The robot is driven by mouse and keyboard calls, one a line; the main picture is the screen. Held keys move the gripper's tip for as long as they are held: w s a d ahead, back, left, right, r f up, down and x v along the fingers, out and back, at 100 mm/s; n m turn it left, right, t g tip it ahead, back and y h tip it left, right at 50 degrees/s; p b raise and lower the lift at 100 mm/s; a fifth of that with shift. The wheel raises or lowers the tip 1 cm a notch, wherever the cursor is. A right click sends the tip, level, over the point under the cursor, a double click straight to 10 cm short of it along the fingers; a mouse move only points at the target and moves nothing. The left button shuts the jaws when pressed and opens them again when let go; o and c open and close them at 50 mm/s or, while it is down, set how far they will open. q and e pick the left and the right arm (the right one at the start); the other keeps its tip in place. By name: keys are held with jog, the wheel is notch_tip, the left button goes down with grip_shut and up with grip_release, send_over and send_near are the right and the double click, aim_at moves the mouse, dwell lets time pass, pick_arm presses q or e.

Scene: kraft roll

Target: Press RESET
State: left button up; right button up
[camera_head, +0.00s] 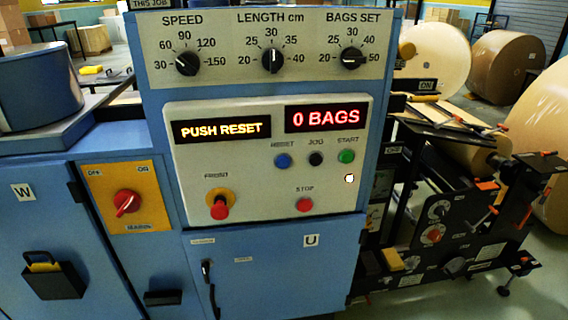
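The RESET button (283,161) is a small blue button on the pale control panel, under the label RESET. Above it, the left display (222,130) reads PUSH RESET in yellow, and the right display (325,117) reads 0 BAGS in red. The black JOG button (316,159) and the green START button (346,156) sit in a row to its right. I see neither of my grippers in this view, and nothing covers the RESET button.
A red switch (126,202) is on the orange plate at left. Three dials run along the top, including the speed dial (187,62). Black machinery (440,230) and paper rolls (505,66) stand at right.

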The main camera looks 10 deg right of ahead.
grip_shut()
dwell(1.4)
